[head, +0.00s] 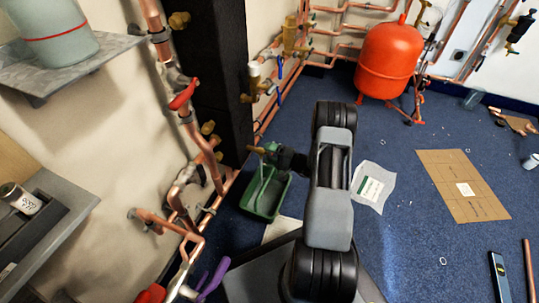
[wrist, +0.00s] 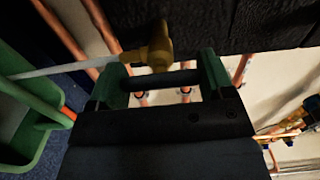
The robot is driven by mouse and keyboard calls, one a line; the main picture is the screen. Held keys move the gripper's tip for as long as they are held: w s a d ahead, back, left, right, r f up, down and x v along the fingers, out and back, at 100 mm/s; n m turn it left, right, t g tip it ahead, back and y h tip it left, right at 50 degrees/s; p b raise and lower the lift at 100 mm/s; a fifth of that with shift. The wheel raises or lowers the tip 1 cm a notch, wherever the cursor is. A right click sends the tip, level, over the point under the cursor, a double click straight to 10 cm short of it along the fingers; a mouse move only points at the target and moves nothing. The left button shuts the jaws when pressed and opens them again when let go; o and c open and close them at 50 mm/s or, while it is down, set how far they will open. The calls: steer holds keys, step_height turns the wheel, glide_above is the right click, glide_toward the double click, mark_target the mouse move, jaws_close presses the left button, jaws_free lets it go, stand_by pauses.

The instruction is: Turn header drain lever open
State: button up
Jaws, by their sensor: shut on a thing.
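The brass header drain valve (wrist: 155,48) is just beyond my fingertips in the wrist view, with a pale hose running left from it. In the head view the valve (head: 257,150) shows small, beside the dark column. My gripper (wrist: 160,78) has green fingers on both sides of a dark bar, which appears to be the drain lever (wrist: 160,80). The gripper is shut on it. In the head view my gripper (head: 272,150) is at the valve, above the green tub. The lever's exact angle is hard to tell, as the fingers and shadow cover much of it.
A green tub (head: 247,205) with a pale hose stands on the blue floor below the valve. Copper pipes (head: 205,160) with a red lever (head: 183,94) run up the wall at left. A red tank (head: 388,58) stands behind. Cardboard (head: 440,175) lies at right.

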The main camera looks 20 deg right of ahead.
stand_by(0.3)
steer(key=o, duration=0.9)
steer(key=p+v, duration=0.4)
steer(key=v, duration=1)
steer(key=shift+a, duration=0.1)
